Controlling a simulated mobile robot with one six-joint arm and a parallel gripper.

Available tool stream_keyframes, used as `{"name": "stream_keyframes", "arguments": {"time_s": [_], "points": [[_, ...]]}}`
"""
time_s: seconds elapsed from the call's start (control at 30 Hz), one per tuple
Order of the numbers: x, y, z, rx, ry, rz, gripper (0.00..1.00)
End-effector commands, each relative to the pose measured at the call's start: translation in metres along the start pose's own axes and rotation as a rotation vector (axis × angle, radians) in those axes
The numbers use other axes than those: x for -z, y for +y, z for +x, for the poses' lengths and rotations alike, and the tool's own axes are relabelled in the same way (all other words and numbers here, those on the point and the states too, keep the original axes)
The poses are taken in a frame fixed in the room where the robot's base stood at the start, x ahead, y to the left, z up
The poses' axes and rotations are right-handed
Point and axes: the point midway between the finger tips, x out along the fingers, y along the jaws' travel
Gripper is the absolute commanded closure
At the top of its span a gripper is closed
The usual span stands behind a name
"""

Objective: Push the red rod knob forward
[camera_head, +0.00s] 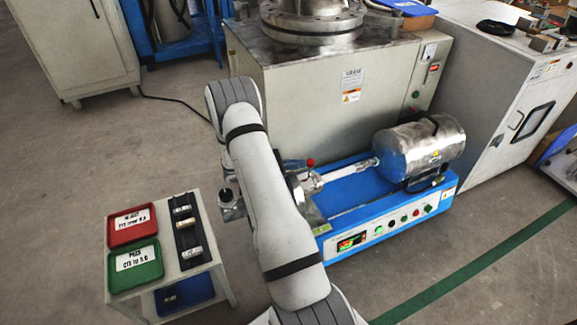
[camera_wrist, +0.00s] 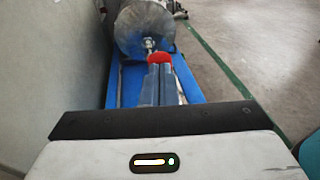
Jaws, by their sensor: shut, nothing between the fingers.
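The red rod knob (camera_head: 310,162) shows as a small red ball above the left end of the blue test machine (camera_head: 345,190), just right of my arm. In the wrist view the red knob (camera_wrist: 159,58) is directly beyond my fingertips, partly covered by them. My gripper (camera_wrist: 160,72) is shut and empty, its fingers together and pointing at the knob. I cannot tell whether they touch it. In the head view my arm hides most of the gripper and the knob's base. A clear tube leads right from there to the metal cylinder furnace (camera_head: 418,145).
A large grey cabinet (camera_head: 320,105) stands close behind the machine. A small table (camera_head: 215,275) with a red tray (camera_head: 131,226), a green tray (camera_head: 136,264) and a dark sample rack (camera_head: 187,230) is at lower left. The floor in front is clear, with a green line (camera_head: 480,265).

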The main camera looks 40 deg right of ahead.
Motion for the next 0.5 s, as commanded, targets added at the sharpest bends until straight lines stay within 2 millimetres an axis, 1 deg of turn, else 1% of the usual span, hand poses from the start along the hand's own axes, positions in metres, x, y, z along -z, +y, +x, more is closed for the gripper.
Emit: {"name": "stream_keyframes", "arguments": {"time_s": [0.13,0.27,0.37,0.5], "points": [[-0.001,0.000,-0.007,-0.001,0.000,0.000,1.00],[-0.001,-0.002,-0.026,-0.002,0.001,0.000,1.00],[-0.003,-0.003,-0.050,-0.004,0.000,-0.001,1.00],[-0.003,-0.003,-0.086,-0.005,0.000,0.000,1.00]]}}
